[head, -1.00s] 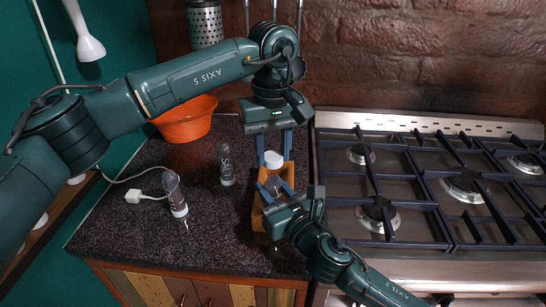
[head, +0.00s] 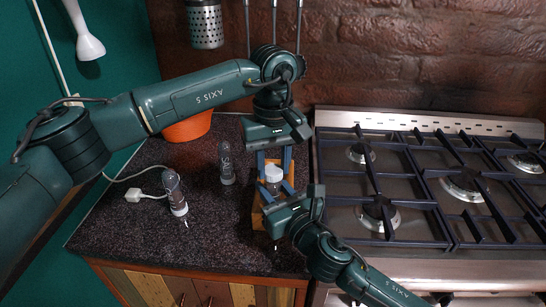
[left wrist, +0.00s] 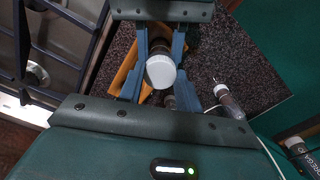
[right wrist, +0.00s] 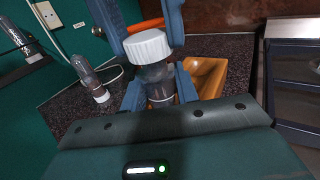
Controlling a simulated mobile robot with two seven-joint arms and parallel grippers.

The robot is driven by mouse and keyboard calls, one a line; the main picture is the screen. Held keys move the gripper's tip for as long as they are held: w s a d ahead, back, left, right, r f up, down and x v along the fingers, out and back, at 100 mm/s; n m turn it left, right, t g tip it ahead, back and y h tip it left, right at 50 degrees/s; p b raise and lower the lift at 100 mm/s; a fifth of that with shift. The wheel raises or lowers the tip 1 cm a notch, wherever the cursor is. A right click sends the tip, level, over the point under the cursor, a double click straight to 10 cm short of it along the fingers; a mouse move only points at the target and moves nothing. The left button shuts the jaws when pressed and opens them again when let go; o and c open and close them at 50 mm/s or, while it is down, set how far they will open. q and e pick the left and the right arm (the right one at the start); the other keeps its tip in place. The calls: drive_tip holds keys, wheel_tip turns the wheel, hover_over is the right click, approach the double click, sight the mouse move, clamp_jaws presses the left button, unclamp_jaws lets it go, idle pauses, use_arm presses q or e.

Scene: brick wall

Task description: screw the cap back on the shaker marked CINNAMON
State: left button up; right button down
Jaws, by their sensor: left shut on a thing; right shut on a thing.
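A clear shaker with dark contents (head: 273,188) stands upright in my right gripper (head: 276,193); it also shows in the right wrist view (right wrist: 160,88). No lettering on it is readable. My left gripper (head: 274,166) comes from behind and above, shut on the white ribbed cap (head: 273,173). The cap sits at the shaker's top in the right wrist view (right wrist: 148,46) and looks slightly tilted there. Whether its thread has caught cannot be told. The left wrist view shows the cap's round top (left wrist: 161,72) covering the shaker's mouth.
A wooden tray (head: 258,217) lies under the grippers. A shaker marked SAL… (head: 227,165) and another capped shaker (head: 175,195) stand to the left on the dark counter (head: 125,215). An orange bowl (head: 188,128) is behind, the gas hob (head: 430,190) at right.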

use_arm(q)
drive_tip(key=shift+f, duration=0.6)
idle(0.6)
drive_tip(key=m, duration=1.3)
drive_tip(key=shift+m, duration=0.4)
drive_tip(key=o, duration=1)
drive_tip(key=shift+c, duration=0.2)
drive_tip(key=shift+r, duration=0.1)
